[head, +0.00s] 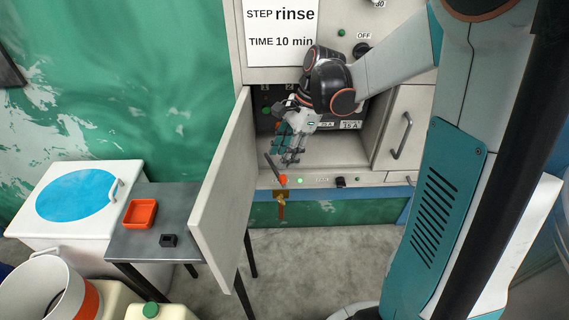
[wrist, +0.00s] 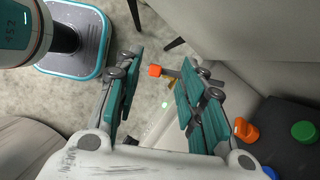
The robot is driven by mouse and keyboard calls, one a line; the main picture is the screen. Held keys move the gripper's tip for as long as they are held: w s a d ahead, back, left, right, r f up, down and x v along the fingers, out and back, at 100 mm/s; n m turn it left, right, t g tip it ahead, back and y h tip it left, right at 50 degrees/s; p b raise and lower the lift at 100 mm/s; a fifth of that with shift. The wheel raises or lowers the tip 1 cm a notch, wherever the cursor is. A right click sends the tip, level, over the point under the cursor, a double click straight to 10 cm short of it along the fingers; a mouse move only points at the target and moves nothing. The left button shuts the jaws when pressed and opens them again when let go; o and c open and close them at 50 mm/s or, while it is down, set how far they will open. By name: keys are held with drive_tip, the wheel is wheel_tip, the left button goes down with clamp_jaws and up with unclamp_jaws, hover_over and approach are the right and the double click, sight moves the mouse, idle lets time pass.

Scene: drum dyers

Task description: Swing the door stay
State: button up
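The door stay (head: 272,168) is a short dark rod with an orange tip, at the front lower edge of the cabinet opening. Its orange tip (wrist: 155,71) also shows in the wrist view, between my fingers' far ends. The grey cabinet door (head: 225,190) stands swung open to the left. My gripper (head: 293,158) is in front of the opening, just above and right of the stay. In the wrist view my gripper (wrist: 160,66) is open, with a gap between its teal-padded fingers. I cannot tell whether either finger touches the stay.
A brass fitting (head: 280,200) hangs below the cabinet's front edge. A small green lamp (head: 300,179) and a black knob (head: 340,182) sit on that edge. A dark side table (head: 180,205) bears an orange tray (head: 140,213) and a small black block (head: 168,240). Floor before the cabinet is clear.

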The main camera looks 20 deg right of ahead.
wheel_tip(320, 180, up, 2)
drive_tip(key=shift+c, duration=0.3)
